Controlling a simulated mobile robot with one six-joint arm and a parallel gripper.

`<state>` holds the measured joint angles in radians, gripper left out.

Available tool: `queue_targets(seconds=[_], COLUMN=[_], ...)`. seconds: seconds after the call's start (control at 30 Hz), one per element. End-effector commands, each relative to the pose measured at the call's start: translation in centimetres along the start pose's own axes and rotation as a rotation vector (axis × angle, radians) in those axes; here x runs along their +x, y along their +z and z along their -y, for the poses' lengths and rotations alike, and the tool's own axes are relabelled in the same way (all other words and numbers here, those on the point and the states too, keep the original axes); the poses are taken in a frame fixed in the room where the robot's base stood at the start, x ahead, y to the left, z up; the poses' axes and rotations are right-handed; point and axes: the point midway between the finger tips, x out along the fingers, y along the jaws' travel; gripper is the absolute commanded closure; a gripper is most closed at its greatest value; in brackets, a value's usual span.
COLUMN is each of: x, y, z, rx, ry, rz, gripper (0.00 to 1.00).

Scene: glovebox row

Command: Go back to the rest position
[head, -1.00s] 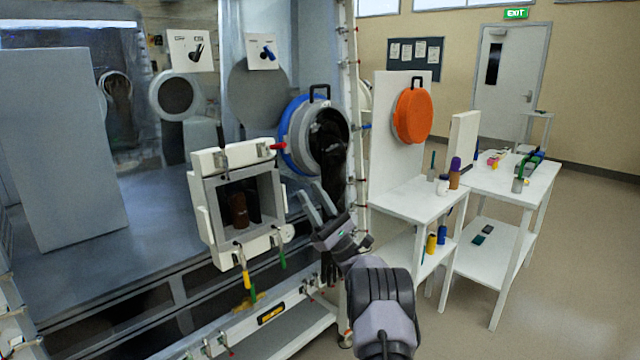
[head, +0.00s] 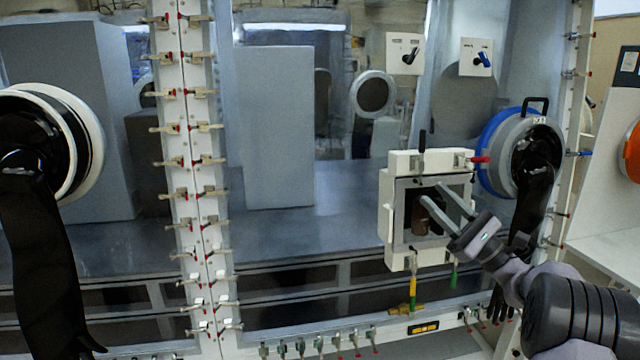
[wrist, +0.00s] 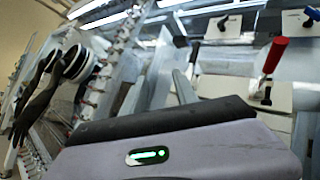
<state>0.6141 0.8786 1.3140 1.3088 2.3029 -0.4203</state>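My gripper (head: 438,208) is in front of the open square port box (head: 398,165) on the glovebox front. Its two fingers are spread apart with nothing between them. Inside the box stands a brown bottle-like object (head: 420,222), partly behind the fingers. In the wrist view, the gripper body fills the lower part and a red-handled clamp (wrist: 275,55) shows at the right. No marker for the rest position is visible.
A round blue-ringed glove port (head: 487,155) with a hanging black glove (head: 530,200) is right of the box, close to my arm. Another glove port (head: 90,140) is at the far left. A white clamp-lined post (head: 190,180) stands between. Valves (head: 318,343) line the bottom.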

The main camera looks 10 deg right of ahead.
Motion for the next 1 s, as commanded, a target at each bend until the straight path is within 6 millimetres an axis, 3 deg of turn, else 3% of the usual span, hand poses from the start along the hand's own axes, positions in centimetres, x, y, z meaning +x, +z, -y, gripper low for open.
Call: queue_targets(seconds=[0.03, 0.1, 0.17, 0.2, 0.27, 0.3, 0.37, 0.4, 0.5, 0.63, 0.77, 1.0], x=[3.6, 6.9, 8.2, 8.2, 6.8, 5.0, 1.0, -2.1, -9.1, -14.2, -15.8, -15.8], y=[1.4, 3.1, 5.0, 6.4, 8.6, 10.2, 12.4, 13.7, 15.7, 16.5, 16.6, 16.6], z=[-4.0, -10.6, -16.8, -20.9, -26.9, -30.5, -35.1, -37.3, -39.7, -39.7, -39.4, -39.3], rx=[0.000, -0.015, -0.050, -0.087, -0.169, -0.243, -0.389, -0.507, -0.813, -1.124, -1.249, -1.256], ry=[0.135, 0.344, 0.531, 0.661, 0.860, 0.995, 1.195, 1.317, 1.542, 1.681, 1.720, 1.722], rz=[-0.060, -0.164, -0.254, -0.316, -0.407, -0.467, -0.552, -0.603, -0.687, -0.725, -0.731, -0.733], gripper=[0.65, 0.65, 0.65, 0.65, 0.65, 0.65, 0.65, 0.65, 0.65, 0.65, 0.65, 0.65])
